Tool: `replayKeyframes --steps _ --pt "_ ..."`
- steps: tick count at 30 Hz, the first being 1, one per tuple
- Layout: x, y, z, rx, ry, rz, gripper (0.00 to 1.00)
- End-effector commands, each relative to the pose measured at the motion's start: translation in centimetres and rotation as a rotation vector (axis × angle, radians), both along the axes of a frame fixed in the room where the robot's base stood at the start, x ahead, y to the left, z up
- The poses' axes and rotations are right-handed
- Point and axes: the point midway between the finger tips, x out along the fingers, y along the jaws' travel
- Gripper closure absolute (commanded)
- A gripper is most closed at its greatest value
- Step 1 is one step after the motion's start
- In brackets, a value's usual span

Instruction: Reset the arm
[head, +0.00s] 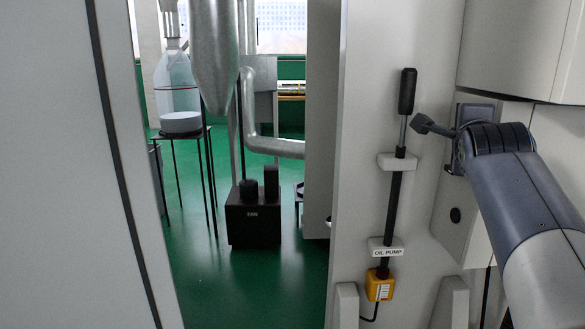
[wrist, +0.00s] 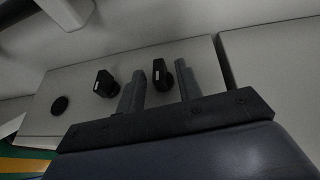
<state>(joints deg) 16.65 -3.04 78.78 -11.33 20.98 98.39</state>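My gripper (wrist: 159,70) shows in the wrist view with its two grey fingers spread apart. Nothing is held between them. The fingers point toward a light grey panel (wrist: 70,82). One black knob (wrist: 160,75) appears between the fingers and another black knob (wrist: 105,84) appears left of them; I cannot tell the gap to either. In the head view my arm reaches in from the right edge, and its wrist hides most of the gripper beside the grey cabinet.
Left of my arm stands a black-handled lever (head: 407,92) on a panel labelled OIL PUMP, with a yellow box (head: 379,284) below. A grey cabinet (head: 520,50) overhangs on the right. Beyond a doorway are green floor (head: 290,290), a black box (head: 252,218) and a bottle stand (head: 180,136).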

Motion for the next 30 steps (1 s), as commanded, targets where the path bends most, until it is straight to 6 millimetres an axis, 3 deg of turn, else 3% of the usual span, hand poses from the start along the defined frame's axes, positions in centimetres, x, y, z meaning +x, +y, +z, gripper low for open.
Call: replayKeyframes --steps 30 --pt "0.18 0.05 1.09 -0.010 0.311 0.001 0.66"
